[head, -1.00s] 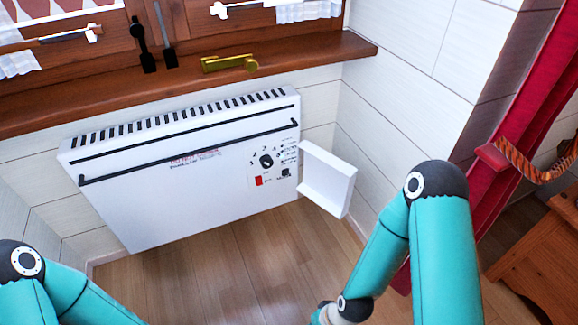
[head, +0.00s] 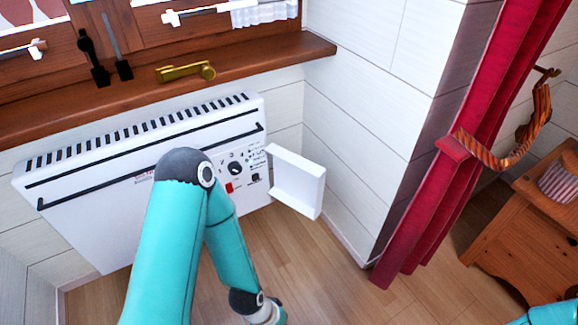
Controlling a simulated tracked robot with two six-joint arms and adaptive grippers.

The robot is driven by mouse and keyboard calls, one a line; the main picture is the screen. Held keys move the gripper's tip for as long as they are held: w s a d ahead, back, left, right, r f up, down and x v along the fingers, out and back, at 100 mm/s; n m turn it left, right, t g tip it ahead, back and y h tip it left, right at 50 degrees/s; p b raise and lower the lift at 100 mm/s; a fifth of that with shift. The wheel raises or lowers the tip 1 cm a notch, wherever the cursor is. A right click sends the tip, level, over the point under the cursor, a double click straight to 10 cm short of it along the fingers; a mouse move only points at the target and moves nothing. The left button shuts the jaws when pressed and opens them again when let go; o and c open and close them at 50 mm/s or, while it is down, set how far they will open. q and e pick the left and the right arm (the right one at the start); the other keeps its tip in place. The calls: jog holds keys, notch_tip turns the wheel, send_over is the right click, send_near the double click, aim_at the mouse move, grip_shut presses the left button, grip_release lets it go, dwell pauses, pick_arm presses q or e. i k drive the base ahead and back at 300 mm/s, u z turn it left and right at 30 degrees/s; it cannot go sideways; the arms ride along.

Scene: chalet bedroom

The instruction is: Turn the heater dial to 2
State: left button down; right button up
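The white heater (head: 100,210) hangs on the wall under the window sill, with its control panel at the right end. The black round dial (head: 235,169) is in plain view, with small marks around it. Its pointer is too small to read. A red switch (head: 229,188) sits below it. The white panel cover (head: 298,182) stands open to the right. My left arm rises in front of the heater's middle, and its forearm bends down and right below the dial. Its gripper is below the picture. Only a bit of my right arm shows at the bottom right corner; its gripper is hidden.
The wooden sill (head: 290,55) with a brass object (head: 185,72) juts out above the heater. A red curtain (head: 440,180) and a wooden cabinet (head: 530,215) stand at the right. The wood floor (head: 320,285) is clear right of my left forearm.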

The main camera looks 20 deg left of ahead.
aim_at(235, 168)
jog(key=u, duration=1)
jog(key=i, duration=0.1)
jog(key=u, duration=0.8)
jog(key=k, duration=0.2)
jog(key=z, duration=0.6)
